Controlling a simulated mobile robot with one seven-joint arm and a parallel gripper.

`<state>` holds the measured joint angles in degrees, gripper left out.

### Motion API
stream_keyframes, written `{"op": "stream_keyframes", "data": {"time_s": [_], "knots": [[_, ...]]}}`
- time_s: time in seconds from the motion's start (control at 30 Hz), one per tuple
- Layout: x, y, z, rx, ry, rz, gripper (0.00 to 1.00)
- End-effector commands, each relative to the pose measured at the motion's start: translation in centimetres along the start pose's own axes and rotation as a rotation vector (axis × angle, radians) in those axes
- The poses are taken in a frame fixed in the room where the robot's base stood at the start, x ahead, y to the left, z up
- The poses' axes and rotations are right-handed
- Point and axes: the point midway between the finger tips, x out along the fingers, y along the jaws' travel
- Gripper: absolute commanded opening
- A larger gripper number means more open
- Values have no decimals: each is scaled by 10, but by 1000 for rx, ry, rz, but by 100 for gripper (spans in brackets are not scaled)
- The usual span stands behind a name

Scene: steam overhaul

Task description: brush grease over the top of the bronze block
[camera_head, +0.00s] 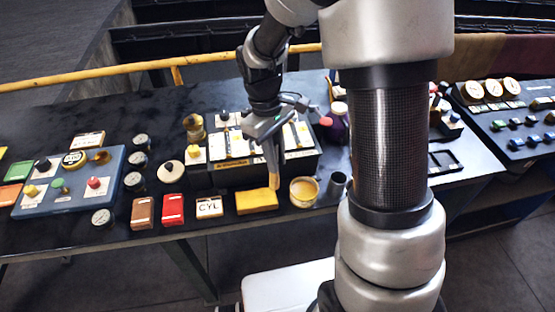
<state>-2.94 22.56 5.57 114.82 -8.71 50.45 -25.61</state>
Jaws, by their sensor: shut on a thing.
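The bronze block (256,202), golden yellow and flat, lies near the front edge of the dark bench, right of a white block marked CYL. My gripper (268,136) is above and behind it, pointing down, shut on a brush (272,168). The brush hangs nearly upright with its pale yellowish tip low, at the block's right far corner. I cannot tell whether the tip touches the block. An open pot of yellow grease (304,189) stands just right of the block.
The CYL block (209,207), a red block (172,209) and a brown block (143,213) line the front edge. A black rack (245,173) stands behind the bronze block. A grey cup (337,184) is right of the pot. My arm covers the bench further right.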

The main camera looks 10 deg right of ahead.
Motion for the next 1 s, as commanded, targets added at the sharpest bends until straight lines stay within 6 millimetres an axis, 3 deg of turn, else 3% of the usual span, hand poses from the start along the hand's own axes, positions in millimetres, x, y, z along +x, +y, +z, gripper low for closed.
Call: {"op": "stream_keyframes", "data": {"time_s": [0.3,1.0], "knots": [[-30,-2,0,2,1,0,0],[-31,-2,0,1,0,0,0]]}}
